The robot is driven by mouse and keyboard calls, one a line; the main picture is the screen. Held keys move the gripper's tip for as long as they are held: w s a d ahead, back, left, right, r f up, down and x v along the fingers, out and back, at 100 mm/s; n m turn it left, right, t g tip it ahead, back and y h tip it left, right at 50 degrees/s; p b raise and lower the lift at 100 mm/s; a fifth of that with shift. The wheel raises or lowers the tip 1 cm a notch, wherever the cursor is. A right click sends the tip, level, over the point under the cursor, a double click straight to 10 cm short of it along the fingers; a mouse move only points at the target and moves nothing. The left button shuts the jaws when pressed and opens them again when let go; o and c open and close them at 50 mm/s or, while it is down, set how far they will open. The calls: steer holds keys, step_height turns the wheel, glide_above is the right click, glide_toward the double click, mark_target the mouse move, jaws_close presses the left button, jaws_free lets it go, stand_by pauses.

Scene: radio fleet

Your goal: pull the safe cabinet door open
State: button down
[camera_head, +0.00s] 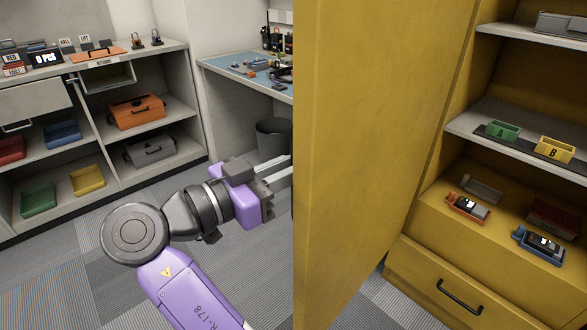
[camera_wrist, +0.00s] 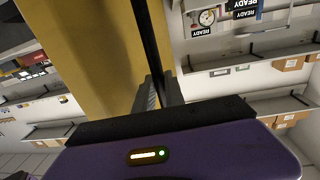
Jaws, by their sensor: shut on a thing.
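The yellow safe cabinet door (camera_head: 375,150) stands swung out, and the cabinet interior (camera_head: 470,190) shows to its right. My gripper (camera_head: 282,176) reaches to the door's outer face from the left; its fingertips are hidden behind the door edge. In the wrist view, the door (camera_wrist: 85,45) fills the upper left, and a long dark handle bar (camera_wrist: 146,40) runs down into my gripper (camera_wrist: 158,92). The fingers are shut on the handle; their exact contact is partly hidden.
Inside the cabinet are shelves with a green bin (camera_head: 503,131), a yellow bin (camera_head: 555,149) and several radios, above a drawer (camera_head: 460,294). A grey shelf unit (camera_head: 110,168), a workbench (camera_head: 245,72) and a dark waste bin (camera_head: 273,138) stand behind my arm. Carpet floor lies around it.

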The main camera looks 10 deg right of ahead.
stand_by(0.3)
steer(key=c, duration=1.4)
jaws_free()
steer(key=v, duration=0.7)
steer(key=shift+a, duration=0.35)
steer(key=shift+s, duration=0.15)
steer(key=shift+a, duration=0.1)
